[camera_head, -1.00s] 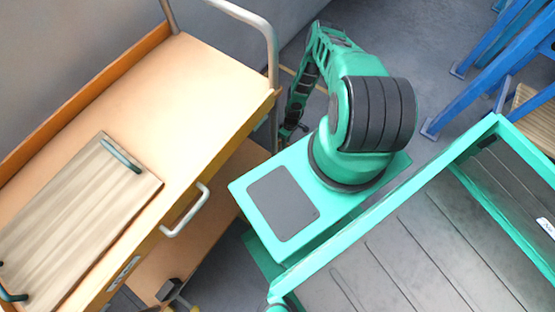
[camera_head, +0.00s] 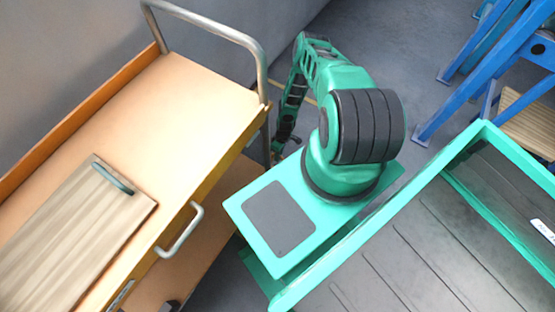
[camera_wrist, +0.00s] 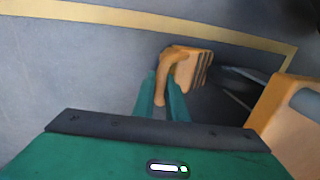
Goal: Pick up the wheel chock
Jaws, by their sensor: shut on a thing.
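The wheel chock (camera_wrist: 193,67) is an orange, wedge-like block with dark ridges on its right side and a curved orange handle. It shows in the wrist view just above the middle. My gripper (camera_wrist: 164,82) has its two green fingers on either side of the handle, shut on it. Whether the chock touches the floor cannot be told. In the head view my arm reaches down beside the trolley, and the chock cannot be made out there.
An orange trolley (camera_head: 165,95) with a metal handle (camera_head: 215,33) stands left of my arm. Blue metal frames (camera_head: 470,88) stand at the upper right. Grey floor lies open between.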

